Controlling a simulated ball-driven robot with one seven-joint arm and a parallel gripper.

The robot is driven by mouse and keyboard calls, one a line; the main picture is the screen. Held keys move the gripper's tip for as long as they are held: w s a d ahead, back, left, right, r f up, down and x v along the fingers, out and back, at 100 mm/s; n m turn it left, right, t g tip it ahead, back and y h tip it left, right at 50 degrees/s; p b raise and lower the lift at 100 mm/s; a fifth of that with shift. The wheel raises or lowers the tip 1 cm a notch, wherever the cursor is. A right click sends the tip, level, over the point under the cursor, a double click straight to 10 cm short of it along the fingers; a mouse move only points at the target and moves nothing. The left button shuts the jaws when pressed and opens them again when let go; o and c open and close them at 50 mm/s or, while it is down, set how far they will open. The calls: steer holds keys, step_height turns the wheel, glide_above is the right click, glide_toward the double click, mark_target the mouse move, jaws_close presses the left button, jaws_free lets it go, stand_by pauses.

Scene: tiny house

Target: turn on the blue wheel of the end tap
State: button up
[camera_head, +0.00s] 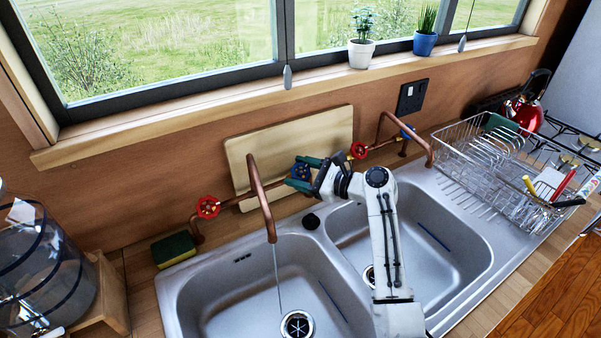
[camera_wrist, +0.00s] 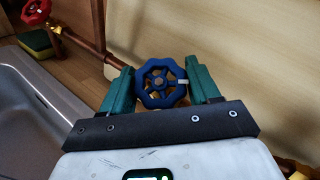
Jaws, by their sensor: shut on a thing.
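My gripper (camera_head: 304,175) has green fingers and is shut on a blue wheel (camera_head: 300,170) of the left copper tap (camera_head: 261,198). In the wrist view the blue wheel (camera_wrist: 160,83) sits between the two fingers, with a light mark on its right side. A thin stream of water (camera_head: 277,275) falls from the left tap into the left basin. A red wheel (camera_head: 207,206) is on the left end of the same pipe. The right copper tap (camera_head: 405,130) has its own red wheel (camera_head: 358,150) and a blue wheel (camera_head: 408,132).
A cutting board (camera_head: 240,155) leans on the wall behind the left tap. A sponge (camera_head: 174,249) lies left of the sink (camera_head: 177,285). A wire dish rack (camera_head: 470,160) stands on the right. Potted plants (camera_head: 361,54) stand on the window sill. My arm crosses the right basin.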

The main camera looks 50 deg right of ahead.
steer(key=n+g+y+p, duration=0.1)
steer(key=n+y, duration=0.1)
steer(key=n, duration=0.1)
steer(key=shift+d+g, duration=0.1)
steer(key=shift+g, duration=0.3)
steer(key=shift+f+n+g+y, duration=0.1)
steer(key=shift+n+g+y, duration=0.3)
steer(key=shift+n, duration=0.2)
steer(key=shift+s+f+p, duration=0.1)
steer(key=shift+p, duration=0.2)
steer(key=o, duration=1)
